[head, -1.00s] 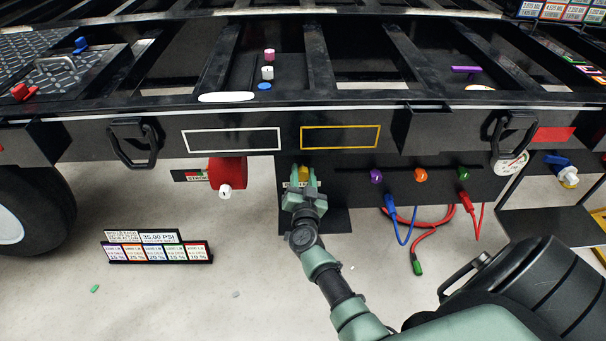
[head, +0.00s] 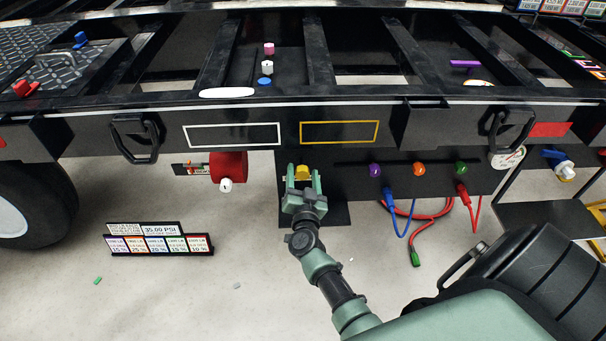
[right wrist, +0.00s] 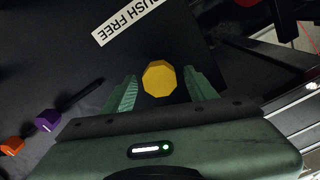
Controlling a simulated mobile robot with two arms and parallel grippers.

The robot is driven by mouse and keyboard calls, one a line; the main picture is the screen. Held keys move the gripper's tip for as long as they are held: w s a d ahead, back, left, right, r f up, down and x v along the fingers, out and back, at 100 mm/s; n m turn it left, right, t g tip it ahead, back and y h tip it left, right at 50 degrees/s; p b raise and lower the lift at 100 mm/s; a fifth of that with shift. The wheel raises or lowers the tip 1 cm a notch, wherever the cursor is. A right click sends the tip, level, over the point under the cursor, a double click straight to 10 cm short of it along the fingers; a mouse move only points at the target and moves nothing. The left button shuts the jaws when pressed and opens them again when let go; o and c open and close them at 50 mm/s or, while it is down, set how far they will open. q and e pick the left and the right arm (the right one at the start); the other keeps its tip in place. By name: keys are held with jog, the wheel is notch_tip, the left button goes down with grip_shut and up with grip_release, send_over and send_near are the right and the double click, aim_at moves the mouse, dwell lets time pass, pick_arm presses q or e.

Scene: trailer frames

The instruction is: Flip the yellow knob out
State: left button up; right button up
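The yellow knob (head: 302,172) sits on the black panel under the trailer frame, below the yellow outlined rectangle. In the right wrist view the knob (right wrist: 159,78) is a faceted yellow piece lying between and just beyond the fingertips. My right gripper (head: 303,180) is open in front of the knob, its green fingers on either side. In the right wrist view the open fingers (right wrist: 160,92) show gaps to the knob on both sides. A label reading "PUSH FREE" (right wrist: 126,20) is beside the knob. My left gripper is not in view.
Purple (head: 375,170), orange (head: 419,169) and green (head: 461,168) knobs line the panel to the right, with blue and red hoses hanging below. A red cylinder with a white knob (head: 226,185) is to the left. A sign rack (head: 160,240) stands on the floor.

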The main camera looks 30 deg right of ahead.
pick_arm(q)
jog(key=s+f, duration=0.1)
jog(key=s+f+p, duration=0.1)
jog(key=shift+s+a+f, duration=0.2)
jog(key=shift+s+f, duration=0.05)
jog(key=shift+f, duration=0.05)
pick_arm(e)
jog(key=v, duration=0.7)
jog(key=shift+s+a, duration=0.25)
jog(key=shift+s, duration=0.05)
